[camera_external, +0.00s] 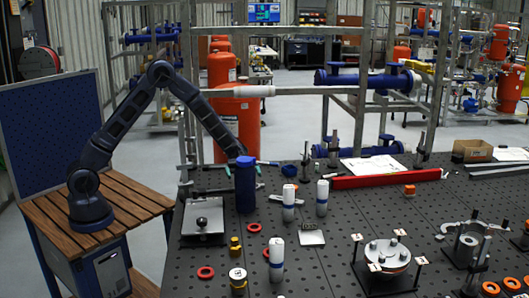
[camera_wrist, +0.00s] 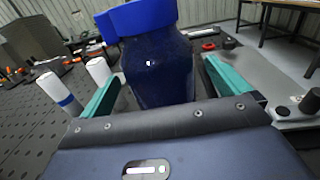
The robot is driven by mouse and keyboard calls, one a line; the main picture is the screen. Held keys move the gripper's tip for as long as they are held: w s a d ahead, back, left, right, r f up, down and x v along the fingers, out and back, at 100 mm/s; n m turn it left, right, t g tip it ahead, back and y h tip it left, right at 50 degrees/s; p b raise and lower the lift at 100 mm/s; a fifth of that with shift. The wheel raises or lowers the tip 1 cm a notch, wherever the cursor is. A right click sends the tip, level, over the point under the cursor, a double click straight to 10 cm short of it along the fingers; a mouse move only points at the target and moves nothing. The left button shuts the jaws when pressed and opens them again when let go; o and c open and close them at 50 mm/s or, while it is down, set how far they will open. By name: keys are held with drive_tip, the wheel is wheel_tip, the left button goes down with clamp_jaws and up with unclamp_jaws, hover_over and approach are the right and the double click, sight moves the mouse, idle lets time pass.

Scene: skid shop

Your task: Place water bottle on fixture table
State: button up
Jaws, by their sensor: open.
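The water bottle (camera_external: 245,188) is dark blue with a brighter blue cap and stands upright on the black perforated fixture table (camera_external: 335,240), near its left side. My gripper (camera_external: 243,168) is low at the bottle, mostly hidden by it in the external view. In the wrist view the bottle (camera_wrist: 158,68) is between the two teal fingers of my gripper (camera_wrist: 162,78), which are open. Thin gaps show beside the bottle there; whether a finger touches it I cannot tell. The bottle's base is hidden in the wrist view.
White cylinders with blue bands (camera_external: 322,198) stand right of the bottle. A metal plate with a black knob (camera_external: 203,218) lies to its left. Red rings (camera_external: 206,272), yellow parts (camera_external: 235,246) and a clamp fixture (camera_external: 387,256) are nearer. A red bar (camera_external: 386,179) lies behind.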

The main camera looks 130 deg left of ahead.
sight(245, 184)
drive_tip(key=shift+x, duration=1.5)
drive_tip(key=c, duration=1.6)
